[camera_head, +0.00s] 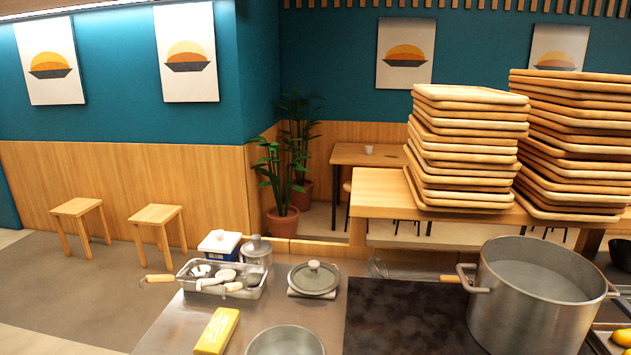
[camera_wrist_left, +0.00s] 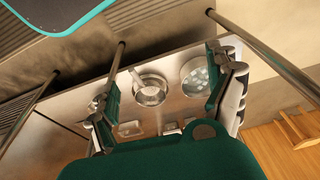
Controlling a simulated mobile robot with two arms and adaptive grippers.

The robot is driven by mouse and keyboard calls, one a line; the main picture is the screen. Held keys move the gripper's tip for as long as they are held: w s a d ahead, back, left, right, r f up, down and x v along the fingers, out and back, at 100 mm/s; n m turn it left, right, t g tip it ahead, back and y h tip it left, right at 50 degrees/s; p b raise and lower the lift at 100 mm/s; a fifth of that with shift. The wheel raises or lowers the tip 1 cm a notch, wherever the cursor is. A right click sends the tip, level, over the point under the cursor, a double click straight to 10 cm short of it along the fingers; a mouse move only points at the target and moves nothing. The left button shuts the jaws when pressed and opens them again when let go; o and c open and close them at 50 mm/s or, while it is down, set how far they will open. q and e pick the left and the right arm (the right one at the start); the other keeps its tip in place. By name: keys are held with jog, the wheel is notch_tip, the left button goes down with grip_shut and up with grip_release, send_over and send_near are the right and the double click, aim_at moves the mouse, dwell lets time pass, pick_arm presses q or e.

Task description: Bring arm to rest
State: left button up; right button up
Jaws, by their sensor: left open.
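My left gripper (camera_wrist_left: 165,80) shows in the left wrist view, its two fingers spread wide apart with nothing between them. Beyond the fingers lies a metal counter with a round metal pot (camera_wrist_left: 150,92) and a round container holding pale pieces (camera_wrist_left: 194,76); I cannot tell how far they are from the fingers. Neither of my grippers shows in the head view, and my right gripper is in no view.
The head view shows a large steel pot (camera_head: 540,290), a lidded pot (camera_head: 314,278), a utensil tray (camera_head: 221,291), a yellow block (camera_head: 216,331) and a metal bowl (camera_head: 285,342) on the counter (camera_head: 165,335). Tall stacks of wooden trays (camera_head: 465,150) stand behind.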

pick_arm(q)
jog(key=s+a+f+g, duration=0.1)
jog(key=s+a+f, duration=0.2)
jog(key=s+f, duration=1.4)
notch_tip(320, 180, down, 5)
jog(key=shift+s, duration=0.4)
